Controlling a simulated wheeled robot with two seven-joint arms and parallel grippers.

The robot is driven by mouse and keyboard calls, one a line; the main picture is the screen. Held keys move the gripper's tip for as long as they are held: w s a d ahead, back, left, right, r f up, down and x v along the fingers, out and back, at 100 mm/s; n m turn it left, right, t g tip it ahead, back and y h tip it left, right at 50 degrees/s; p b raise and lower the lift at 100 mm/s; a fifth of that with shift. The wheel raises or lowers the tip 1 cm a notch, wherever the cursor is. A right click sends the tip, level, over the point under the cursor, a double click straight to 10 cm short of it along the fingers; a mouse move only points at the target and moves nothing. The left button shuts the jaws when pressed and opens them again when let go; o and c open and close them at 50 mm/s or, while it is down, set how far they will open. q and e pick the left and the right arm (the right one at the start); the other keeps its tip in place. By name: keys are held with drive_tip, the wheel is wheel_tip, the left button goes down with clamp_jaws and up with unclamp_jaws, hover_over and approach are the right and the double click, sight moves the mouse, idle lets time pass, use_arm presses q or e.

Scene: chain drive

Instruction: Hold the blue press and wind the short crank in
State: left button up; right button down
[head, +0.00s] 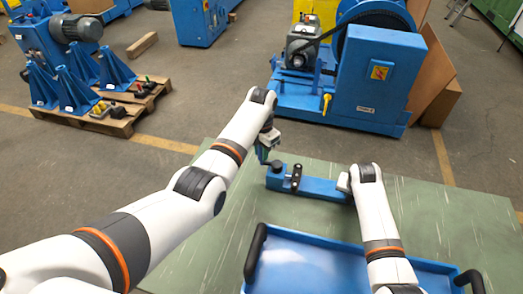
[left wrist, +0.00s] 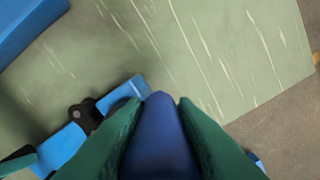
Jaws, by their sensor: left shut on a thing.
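The blue press (head: 322,187) lies on the green table top, a long low body with a raised block at its left end. Dark upright parts (head: 297,174) stand near that block. My left gripper (head: 264,154) is at the press's left end. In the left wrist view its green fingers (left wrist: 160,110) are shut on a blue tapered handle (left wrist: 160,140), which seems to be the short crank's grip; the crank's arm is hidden. Part of the press shows at lower left there, with a black eyelet (left wrist: 85,115). My right gripper (head: 344,183) is at the press's right end; its fingers are hidden.
A blue tray (head: 310,246) with black handles lies at the front of the green table (head: 450,215). The table is clear to the right. Behind it, on the floor, stand a large blue machine (head: 378,75) and a pallet (head: 118,122) with blue stands.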

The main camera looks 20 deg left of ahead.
use_arm(q)
drive_tip(key=shift+w+d+m, duration=0.15)
drive_tip(key=shift+w+m, duration=0.3)
drive_tip(key=shift+m, duration=0.6)
drive_tip(key=shift+w+d+m, duration=0.1)
drive_tip(key=shift+w+m, duration=0.3)
drive_tip(key=shift+m, duration=0.6)
drive_tip(key=shift+w+d+m, duration=0.15)
drive_tip(key=shift+w+m, duration=0.3)
drive_tip(key=shift+m, duration=0.6)
drive_tip(key=o, duration=1)
drive_tip(key=shift+r, duration=0.1)
